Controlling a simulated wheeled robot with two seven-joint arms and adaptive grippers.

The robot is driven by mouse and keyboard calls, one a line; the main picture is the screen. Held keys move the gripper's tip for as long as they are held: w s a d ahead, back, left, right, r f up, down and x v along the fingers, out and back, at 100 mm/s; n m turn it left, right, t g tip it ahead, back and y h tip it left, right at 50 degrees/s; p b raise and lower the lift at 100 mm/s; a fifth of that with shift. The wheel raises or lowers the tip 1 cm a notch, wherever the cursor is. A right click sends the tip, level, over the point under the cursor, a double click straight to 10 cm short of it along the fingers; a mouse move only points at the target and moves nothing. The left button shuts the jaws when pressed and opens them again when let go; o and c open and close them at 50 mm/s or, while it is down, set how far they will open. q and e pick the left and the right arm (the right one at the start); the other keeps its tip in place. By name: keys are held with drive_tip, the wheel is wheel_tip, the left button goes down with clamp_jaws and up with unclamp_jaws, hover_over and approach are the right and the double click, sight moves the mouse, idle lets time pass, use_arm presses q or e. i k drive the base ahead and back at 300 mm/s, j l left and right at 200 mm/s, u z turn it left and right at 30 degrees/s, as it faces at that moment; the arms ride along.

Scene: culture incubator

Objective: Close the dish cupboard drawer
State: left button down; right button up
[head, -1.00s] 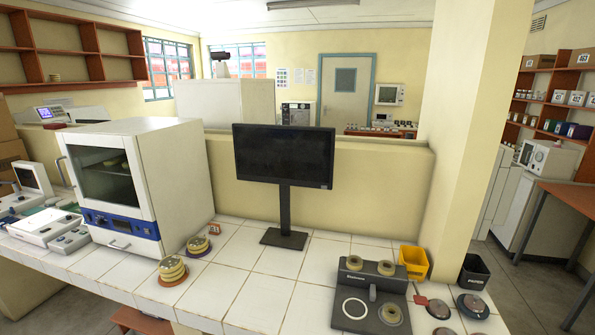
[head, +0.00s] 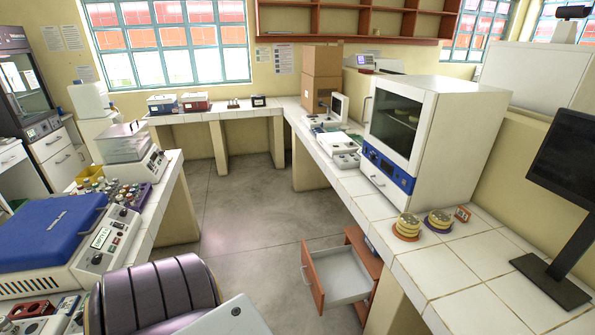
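The dish cupboard (head: 366,263) is a reddish-brown wooden unit under the right-hand tiled counter. Its drawer (head: 341,275) is pulled well out into the aisle. The drawer has a brown front (head: 314,281) with a small pale handle (head: 306,275) and a pale grey inside that looks empty. Neither of my grippers shows in the head view, so their distance from the drawer and their state cannot be seen.
The tiled counter (head: 433,278) above the cupboard holds an incubator (head: 420,135), stacked dishes (head: 407,227) and a monitor (head: 570,165). The grey floor (head: 250,215) left of the drawer is clear. A bench with a blue-lidded machine (head: 52,232) stands at left.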

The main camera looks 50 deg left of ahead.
sight(337, 276)
drive_tip(key=u, duration=1.55)
